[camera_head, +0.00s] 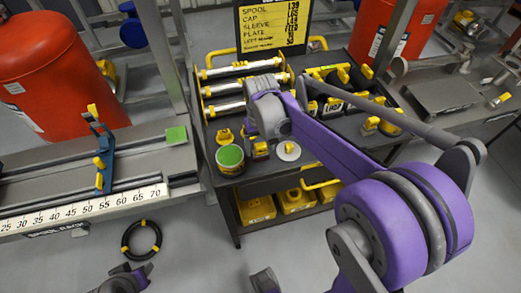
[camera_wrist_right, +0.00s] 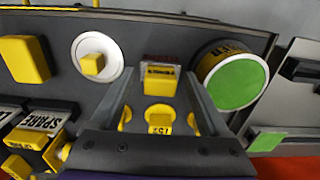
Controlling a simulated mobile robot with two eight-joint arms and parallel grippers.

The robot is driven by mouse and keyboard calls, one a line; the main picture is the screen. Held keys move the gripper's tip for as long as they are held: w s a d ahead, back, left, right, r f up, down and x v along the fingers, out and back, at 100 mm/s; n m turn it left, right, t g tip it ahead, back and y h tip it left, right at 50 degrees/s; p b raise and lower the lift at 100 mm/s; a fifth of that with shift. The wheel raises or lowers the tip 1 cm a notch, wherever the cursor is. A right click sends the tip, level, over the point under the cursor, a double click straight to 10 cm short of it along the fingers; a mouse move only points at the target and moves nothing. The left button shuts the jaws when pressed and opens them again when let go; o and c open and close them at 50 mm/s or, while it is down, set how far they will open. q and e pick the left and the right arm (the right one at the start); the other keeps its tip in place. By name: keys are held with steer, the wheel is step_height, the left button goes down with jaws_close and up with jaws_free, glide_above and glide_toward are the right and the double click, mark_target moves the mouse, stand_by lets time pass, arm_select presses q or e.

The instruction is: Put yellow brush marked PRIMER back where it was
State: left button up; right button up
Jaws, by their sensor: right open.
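A small yellow block with a dark reddish top and a lettered label (camera_wrist_right: 160,76) stands between the white disc and the green-lidded can in the right wrist view. It may be the PRIMER brush, but I cannot read its label surely. It also shows in the head view (camera_head: 260,150) near the cart's front edge. My right gripper (camera_wrist_right: 160,95) is open above the cart top, its fingers on either side of a yellow piece marked 15 (camera_wrist_right: 160,121), holding nothing. In the head view the right gripper (camera_head: 268,125) is partly hidden by its wrist. My left gripper (camera_head: 125,281) shows only partly at the bottom edge.
The green-lidded can (camera_head: 230,158) and white disc (camera_head: 288,151) stand close by on the cart (camera_head: 270,184). Silver cylinders (camera_head: 243,68) lie in a rack behind. Yellow-labelled black bins (camera_head: 328,106) are to the right. A rail bench with a ruler (camera_head: 90,208) is at left.

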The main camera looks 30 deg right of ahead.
mark_target(261, 147)
step_height(261, 147, up, 8)
steer(key=shift+r+p, duration=0.1)
steer(key=shift+p, duration=0.3)
steer(key=shift+r, duration=0.35)
steer(key=shift+s+a, duration=0.15)
steer(key=shift+s, duration=0.15)
steer(key=s+a+f+n+t, duration=0.1)
steer(key=s+a+f+t, duration=0.1)
steer(key=s, duration=0.6)
steer(key=s+a+f+n+t, duration=0.1)
steer(key=s+a+f+t, duration=0.2)
steer(key=s+f, duration=0.3)
steer(key=shift+s+a+f+n, duration=0.35)
steer(key=shift+s+a, duration=0.4)
steer(key=shift+s, duration=0.4)
steer(key=shift+d, duration=0.1)
